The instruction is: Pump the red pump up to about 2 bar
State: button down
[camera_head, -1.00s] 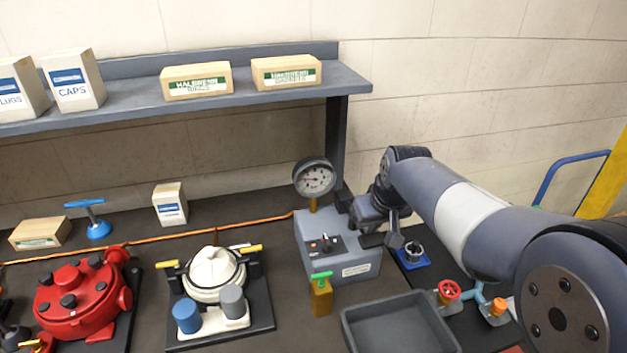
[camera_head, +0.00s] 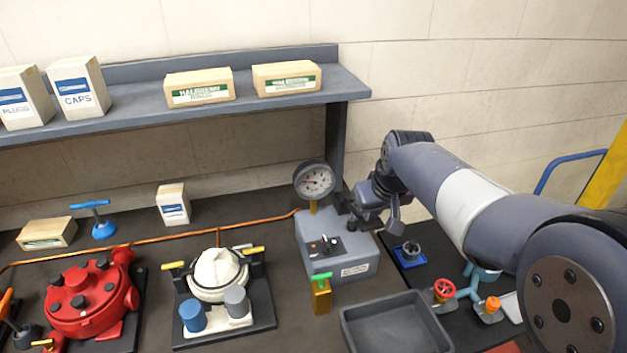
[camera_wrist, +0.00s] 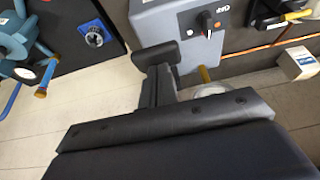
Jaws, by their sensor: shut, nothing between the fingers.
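The red pump (camera_head: 90,297), a round red housing with dark knobs on top, sits at the left of the bench in the head view. A grey box (camera_head: 335,262) with a small lever switch (camera_head: 325,245) and a round dial gauge (camera_head: 314,180) on a brass stem stands at the centre. An orange hose (camera_head: 160,239) runs left from it. The gauge's reading is too small to tell. My gripper (camera_head: 368,226) is shut and empty beside the grey box's right rear. In the wrist view its dark fingers (camera_wrist: 156,70) lie close to the grey box (camera_wrist: 180,22), partly hiding the gauge.
A white-domed unit (camera_head: 218,272) stands between the red pump and the box. A green-handled brass valve (camera_head: 321,293) and an empty grey tray (camera_head: 397,326) are in front. A blue T-handled item (camera_head: 100,224) stands behind the red pump. A shelf (camera_head: 235,97) with cartons overhangs the back.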

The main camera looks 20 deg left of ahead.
aim_at(372, 224)
jog(key=shift+f, duration=0.1)
jog(key=shift+f+b, duration=1.65)
jog(key=shift+f, duration=0.6)
jog(key=shift+r+p, duration=1.85)
jog(key=shift+r, duration=0.5)
jog(key=shift+f, duration=0.1)
notch_tip(372, 224, up, 5)
jog(key=p, duration=0.4)
jog(key=shift+r, duration=0.2)
jog(key=shift+w+d, duration=0.1)
